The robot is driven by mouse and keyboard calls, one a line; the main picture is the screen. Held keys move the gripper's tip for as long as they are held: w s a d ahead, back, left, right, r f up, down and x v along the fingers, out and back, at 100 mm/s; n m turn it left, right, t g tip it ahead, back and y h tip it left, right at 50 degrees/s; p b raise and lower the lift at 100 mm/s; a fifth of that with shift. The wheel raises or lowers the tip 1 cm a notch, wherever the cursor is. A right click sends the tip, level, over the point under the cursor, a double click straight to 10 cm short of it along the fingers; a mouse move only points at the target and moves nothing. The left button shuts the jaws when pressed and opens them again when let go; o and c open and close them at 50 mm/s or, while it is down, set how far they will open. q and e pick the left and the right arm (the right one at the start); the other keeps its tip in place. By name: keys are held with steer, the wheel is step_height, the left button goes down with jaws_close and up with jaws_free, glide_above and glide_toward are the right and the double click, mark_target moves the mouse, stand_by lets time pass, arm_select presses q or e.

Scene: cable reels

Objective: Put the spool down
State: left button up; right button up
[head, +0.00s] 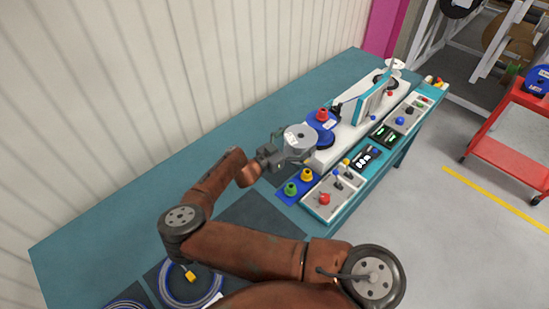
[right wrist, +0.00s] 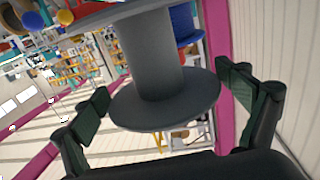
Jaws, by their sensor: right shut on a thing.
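The grey spool (head: 300,136) is in my right gripper (head: 291,148), at the near end of the white machine on the teal bench. In the head view its light round flange with a white label faces up. In the right wrist view the spool (right wrist: 151,50) shows its dark core and a wide flange between the two fingers (right wrist: 168,97). My right gripper is shut on it. Whether the spool touches anything beneath it, I cannot tell. My left gripper is not in view.
A blue reel with a red knob (head: 322,115) sits close beside the spool on the machine. A blue plate with green and yellow knobs (head: 291,189) and a control panel (head: 325,205) are nearer. Cable coils (head: 191,287) lie on dark mats. The bench (head: 110,230) is bare at left.

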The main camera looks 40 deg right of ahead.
mark_target(286, 149)
steer(key=w+a+f, duration=0.1)
steer(key=w+f, duration=0.1)
steer(key=w+a, duration=0.1)
steer(key=w, duration=0.1)
steer(key=shift+a+f+b, duration=0.3)
steer(key=shift+f+b, duration=0.1)
steer(key=w+a+f+b, duration=0.1)
steer(key=f, duration=0.1)
steer(key=w+a+f, duration=0.1)
steer(key=f, duration=0.2)
steer(key=w+a+f+b, duration=0.1)
steer(key=f, duration=0.2)
steer(key=shift+w+f+b, duration=0.1)
steer(key=shift+f+b, duration=0.05)
steer(key=shift+b, duration=0.2)
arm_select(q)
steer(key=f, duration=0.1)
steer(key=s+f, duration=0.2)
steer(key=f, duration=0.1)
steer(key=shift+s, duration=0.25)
